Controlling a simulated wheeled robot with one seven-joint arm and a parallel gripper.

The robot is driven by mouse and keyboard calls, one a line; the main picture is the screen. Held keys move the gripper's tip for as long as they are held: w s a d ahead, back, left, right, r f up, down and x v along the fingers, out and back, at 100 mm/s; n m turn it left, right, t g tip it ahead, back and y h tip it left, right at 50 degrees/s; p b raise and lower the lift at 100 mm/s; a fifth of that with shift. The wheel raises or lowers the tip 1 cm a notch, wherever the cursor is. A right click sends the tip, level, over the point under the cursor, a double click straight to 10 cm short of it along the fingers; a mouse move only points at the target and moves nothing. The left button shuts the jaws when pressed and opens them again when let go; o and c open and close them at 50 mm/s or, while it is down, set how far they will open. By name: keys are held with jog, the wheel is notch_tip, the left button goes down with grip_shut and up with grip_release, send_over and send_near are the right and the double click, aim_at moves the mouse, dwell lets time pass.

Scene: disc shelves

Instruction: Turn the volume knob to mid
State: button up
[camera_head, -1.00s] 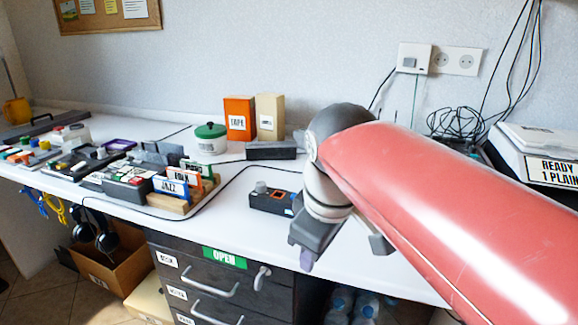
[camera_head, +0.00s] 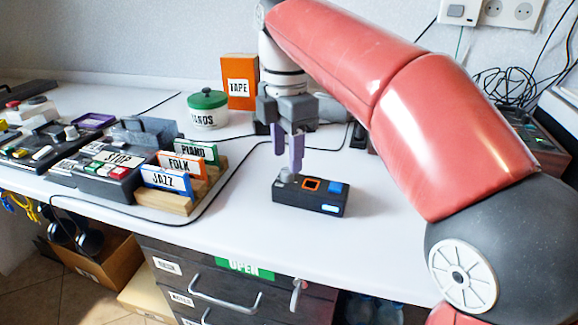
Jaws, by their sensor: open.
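A small dark box (camera_head: 310,199) with controls lies on the white table near its front edge. On its top are a grey knob (camera_head: 284,173) at the left, an orange-framed square (camera_head: 311,184) in the middle and a blue button (camera_head: 336,188) at the right. I cannot read the knob's setting. My gripper (camera_head: 288,160) points down with its purple fingers just above and behind the knob. It is open and holds nothing. Whether a finger touches the knob I cannot tell.
Disc cases labelled PIANO, FOLK and JAZZ (camera_head: 165,181) stand in a wooden rack (camera_head: 167,202) to the left. A green-lidded jar (camera_head: 207,108) and an orange TAPE box (camera_head: 238,82) stand behind. The table right of the control box is partly clear.

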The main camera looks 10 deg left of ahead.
aim_at(287, 174)
jog(key=shift+f+b, duration=0.3)
jog(key=shift+f, duration=1.2)
grip_shut()
jog(key=shift+r, duration=0.1)
